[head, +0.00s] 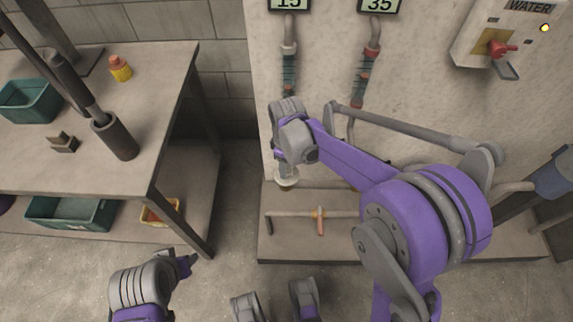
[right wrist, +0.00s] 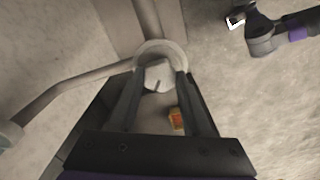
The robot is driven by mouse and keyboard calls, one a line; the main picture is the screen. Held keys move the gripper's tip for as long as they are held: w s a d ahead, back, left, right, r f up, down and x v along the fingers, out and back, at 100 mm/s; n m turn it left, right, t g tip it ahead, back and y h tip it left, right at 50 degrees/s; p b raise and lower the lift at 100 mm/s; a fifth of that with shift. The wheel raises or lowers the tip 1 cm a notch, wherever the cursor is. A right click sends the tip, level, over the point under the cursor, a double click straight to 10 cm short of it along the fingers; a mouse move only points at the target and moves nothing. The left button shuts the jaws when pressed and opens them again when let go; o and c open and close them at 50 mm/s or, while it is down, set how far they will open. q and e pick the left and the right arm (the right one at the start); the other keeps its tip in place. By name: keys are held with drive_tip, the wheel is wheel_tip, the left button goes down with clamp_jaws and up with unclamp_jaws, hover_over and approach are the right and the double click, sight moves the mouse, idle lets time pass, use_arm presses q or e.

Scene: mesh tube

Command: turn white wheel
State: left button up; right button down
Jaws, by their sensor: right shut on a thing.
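The white wheel (head: 288,183) is low on the wall piping in the head view, partly hidden by my right wrist. In the right wrist view the wheel's pale rim (right wrist: 174,47) shows at the fingertips, with a grey-white hub (right wrist: 158,77) between the fingers. My right gripper (right wrist: 160,75) is shut on the wheel, one finger on each side. In the head view my right gripper (head: 284,168) is mostly hidden behind its wrist. My left gripper (head: 186,263) is low at the left, away from the wheel; its jaws are too small to read.
Below the wheel, a pipe with an orange valve (head: 319,214) runs over a low ledge (head: 390,246). A workbench (head: 150,115) with bins stands left. A red switch (head: 503,49) on the WATER box is upper right. Open floor lies between bench and ledge.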

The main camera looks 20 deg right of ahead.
drive_tip(key=shift+n, duration=0.9)
drive_tip(key=shift+c, duration=1.8)
unclamp_jaws()
wheel_tip(320, 180, up, 11)
drive_tip(key=p, duration=0.2)
drive_tip(key=shift+f, duration=0.1)
